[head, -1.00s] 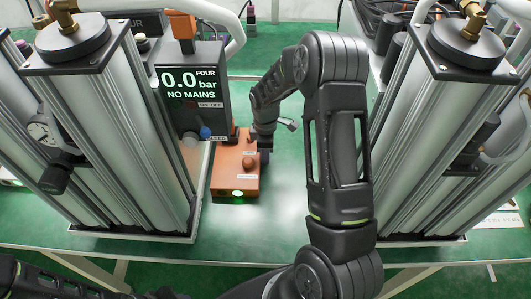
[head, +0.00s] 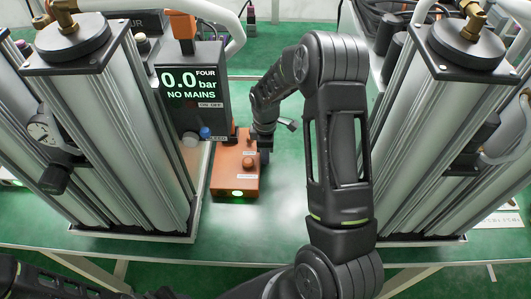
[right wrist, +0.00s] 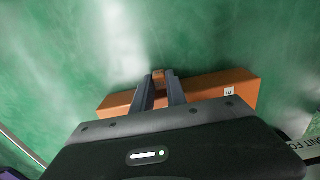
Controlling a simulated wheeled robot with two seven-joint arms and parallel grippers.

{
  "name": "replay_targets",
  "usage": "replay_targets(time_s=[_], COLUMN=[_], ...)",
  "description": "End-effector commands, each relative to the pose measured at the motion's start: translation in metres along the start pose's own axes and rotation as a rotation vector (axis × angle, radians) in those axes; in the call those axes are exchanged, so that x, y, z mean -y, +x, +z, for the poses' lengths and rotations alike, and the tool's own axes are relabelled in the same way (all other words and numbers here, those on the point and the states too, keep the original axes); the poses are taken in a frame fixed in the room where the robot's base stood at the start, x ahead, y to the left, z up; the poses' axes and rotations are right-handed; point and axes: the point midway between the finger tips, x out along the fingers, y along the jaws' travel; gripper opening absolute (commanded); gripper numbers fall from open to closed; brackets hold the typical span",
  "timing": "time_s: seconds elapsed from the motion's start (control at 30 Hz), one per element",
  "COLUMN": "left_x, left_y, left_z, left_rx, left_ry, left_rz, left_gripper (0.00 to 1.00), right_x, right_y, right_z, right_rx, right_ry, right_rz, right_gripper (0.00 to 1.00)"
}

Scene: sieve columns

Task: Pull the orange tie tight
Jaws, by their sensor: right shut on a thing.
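An orange box (head: 225,178) with a round knob (head: 249,163) and a lit green lamp (head: 237,194) lies on the bench beside the left column unit. I see no separate strap that I can name as the orange tie. My right gripper (head: 264,155) is at the box's right side, its fingertips mostly hidden in the head view. In the right wrist view its two fingers (right wrist: 160,88) reach across the long orange body (right wrist: 215,88) and are shut on a small orange part (right wrist: 158,75). My left gripper is out of view.
A black display unit (head: 192,95) reading 0.0 bar, NO MAINS, stands just behind and left of the box. Tall metal column units (head: 110,120) and (head: 440,130) flank the work area. The green bench (head: 285,215) is bare in front of and right of the box.

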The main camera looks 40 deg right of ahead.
Motion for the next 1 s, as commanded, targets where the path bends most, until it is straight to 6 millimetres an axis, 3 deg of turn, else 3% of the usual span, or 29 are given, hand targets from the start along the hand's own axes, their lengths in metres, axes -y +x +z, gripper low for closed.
replay_targets(time_s=[0.3, 0.63, 0.93, 0.97, 1.0], left_x=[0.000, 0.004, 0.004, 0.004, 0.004], left_y=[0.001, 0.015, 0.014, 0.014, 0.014], left_z=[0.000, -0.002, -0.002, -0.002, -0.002], left_rx=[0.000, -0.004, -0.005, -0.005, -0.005], left_ry=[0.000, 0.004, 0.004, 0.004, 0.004], left_rz=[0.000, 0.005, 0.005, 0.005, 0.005], left_gripper=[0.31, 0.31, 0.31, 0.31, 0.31], right_x=[-0.001, -0.001, -0.001, -0.001, -0.001], right_y=[0.000, 0.001, -0.001, -0.001, -0.001], right_z=[0.002, 0.052, 0.056, 0.057, 0.057], right_rx=[0.000, -0.001, 0.003, 0.003, 0.003], right_ry=[0.001, 0.005, 0.001, 0.001, 0.001], right_rz=[0.001, 0.003, 0.002, 0.002, 0.002], right_gripper=[0.00, 0.00, 0.00, 0.20, 0.23])
